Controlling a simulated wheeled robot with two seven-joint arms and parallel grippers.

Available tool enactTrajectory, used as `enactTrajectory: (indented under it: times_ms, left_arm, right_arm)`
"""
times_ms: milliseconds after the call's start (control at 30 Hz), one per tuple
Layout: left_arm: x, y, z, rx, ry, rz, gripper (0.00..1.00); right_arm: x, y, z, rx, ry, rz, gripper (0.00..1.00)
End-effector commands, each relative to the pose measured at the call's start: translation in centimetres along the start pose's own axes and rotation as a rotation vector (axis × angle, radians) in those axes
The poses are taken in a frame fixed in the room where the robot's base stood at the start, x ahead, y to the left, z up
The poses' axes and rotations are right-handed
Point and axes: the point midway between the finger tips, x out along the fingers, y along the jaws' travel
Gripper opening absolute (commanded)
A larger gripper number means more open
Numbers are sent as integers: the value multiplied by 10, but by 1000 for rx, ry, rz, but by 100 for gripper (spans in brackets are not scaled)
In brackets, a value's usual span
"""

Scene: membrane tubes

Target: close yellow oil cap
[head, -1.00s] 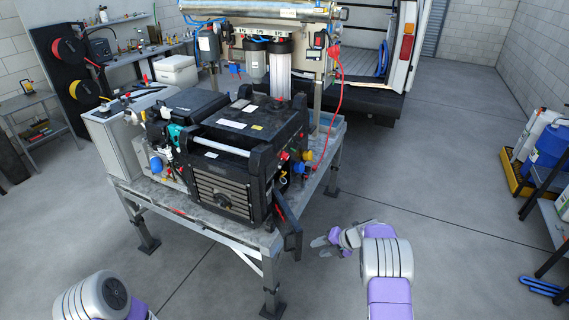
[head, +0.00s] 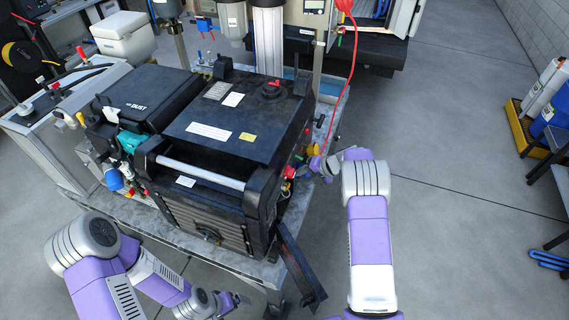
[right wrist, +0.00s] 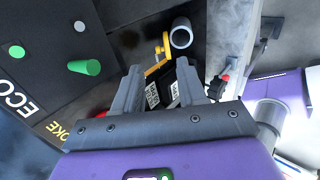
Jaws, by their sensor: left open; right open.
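The black generator (head: 245,130) stands on a metal table. A small yellow part (head: 313,149), which looks like the oil cap, shows at its right side, partly hidden by my right gripper (head: 318,166). In the right wrist view a yellow piece (right wrist: 157,69) lies just beyond and between the fingers of my right gripper (right wrist: 160,78), beside a grey round tube end. The fingers are apart with nothing gripped between them. I cannot tell whether the cap is closed. My left gripper (head: 238,300) is open and empty, low in front of the table.
A red part (head: 289,172) sits on the generator's side close to the right gripper. A red hose (head: 345,90) hangs down behind it. A dark bar (head: 300,268) sticks out at the table's front right corner.

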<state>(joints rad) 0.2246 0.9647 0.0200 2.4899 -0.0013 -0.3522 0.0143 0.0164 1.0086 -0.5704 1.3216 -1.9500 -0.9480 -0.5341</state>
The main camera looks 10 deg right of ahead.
Motion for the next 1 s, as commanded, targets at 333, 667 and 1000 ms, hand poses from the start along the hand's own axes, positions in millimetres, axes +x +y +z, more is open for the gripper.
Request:
enactTrajectory:
  times_ms: [333, 667, 1000]
  left_arm:
    - [-7, 2, 1, -1, -2, 0, 99]
    - [-10, 3, 1, 0, -1, 0, 99]
    - [-10, 3, 1, 0, -1, 0, 99]
  right_arm:
    - [47, 0, -1, 0, 2, -1, 41]
    - [74, 0, 0, 1, 0, 0, 41]
    - [75, 0, 0, 1, 0, 0, 24]
